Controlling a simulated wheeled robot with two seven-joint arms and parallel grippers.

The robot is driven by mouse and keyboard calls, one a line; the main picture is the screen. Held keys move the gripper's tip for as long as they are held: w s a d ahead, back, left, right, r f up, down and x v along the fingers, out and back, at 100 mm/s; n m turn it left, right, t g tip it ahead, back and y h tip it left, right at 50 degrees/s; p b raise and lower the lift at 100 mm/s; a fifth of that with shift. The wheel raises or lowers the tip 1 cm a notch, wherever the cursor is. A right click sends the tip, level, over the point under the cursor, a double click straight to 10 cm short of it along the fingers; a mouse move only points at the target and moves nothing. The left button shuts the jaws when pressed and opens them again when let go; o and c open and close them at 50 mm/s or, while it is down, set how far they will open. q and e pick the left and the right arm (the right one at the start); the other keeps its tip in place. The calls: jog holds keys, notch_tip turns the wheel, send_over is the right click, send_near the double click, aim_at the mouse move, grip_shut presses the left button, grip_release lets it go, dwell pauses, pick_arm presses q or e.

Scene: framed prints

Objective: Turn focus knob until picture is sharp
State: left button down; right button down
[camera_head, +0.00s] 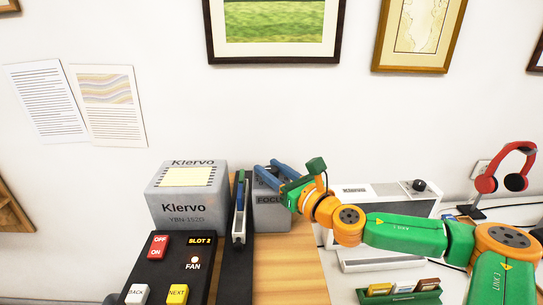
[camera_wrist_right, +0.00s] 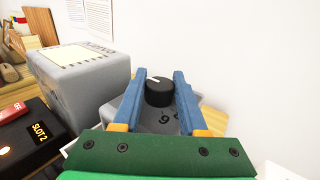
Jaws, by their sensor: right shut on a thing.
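The focus knob (camera_wrist_right: 159,93) is a black round dial with a white pointer line, on top of a grey box marked FOCUS (camera_head: 270,216). In the right wrist view the pointer leans up and left. My right gripper (camera_head: 265,168) has its blue fingers on either side of the knob, shut on it. In the head view the fingers hide most of the knob. A framed picture of green grass (camera_head: 275,28) hangs on the wall, cut off at the top; I cannot tell whether it is the picture being focused. My left gripper is out of view.
A grey Klervo YBN-152D box (camera_head: 188,207) stands left of the focus box. A black control panel (camera_head: 165,290) with coloured buttons is in front, showing SLOT 2. A white Klervo machine (camera_head: 400,197) stands behind my right arm. Red headphones (camera_head: 508,165) are at the right.

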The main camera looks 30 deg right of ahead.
jog(key=m+h+p, duration=0.1)
jog(key=h, duration=0.1)
jog(key=m+h+p, duration=0.1)
jog(key=h+p, duration=0.1)
jog(key=m+h+p, duration=0.1)
jog(key=h, duration=0.1)
jog(key=shift+a+r+m+g, duration=0.1)
jog(key=shift+r+m+g, duration=0.2)
jog(key=shift+r+m, duration=0.1)
jog(key=m+g+h+p, duration=0.1)
jog(key=m+h+p, duration=0.1)
jog(key=h, duration=0.1)
jog(key=shift+f+m+g+h+p, duration=0.1)
jog(key=shift+m+g+h+p, duration=0.2)
jog(key=shift+m+h, duration=0.1)
jog(key=m+g+h+p, duration=0.1)
jog(key=m+g+h, duration=0.2)
jog(key=h, duration=0.1)
jog(key=shift+f, duration=0.1)
jog(key=shift+m+g+h+p, duration=0.35)
jog(key=shift+m+g+h, duration=1.2)
jog(key=shift+g, duration=0.45)
jog(key=shift+m+g, duration=0.25)
jog(key=shift+g, duration=0.05)
jog(key=c, duration=0.7)
grip_release()
jog(key=shift+o, duration=1.3)
jog(key=shift+f, duration=0.15)
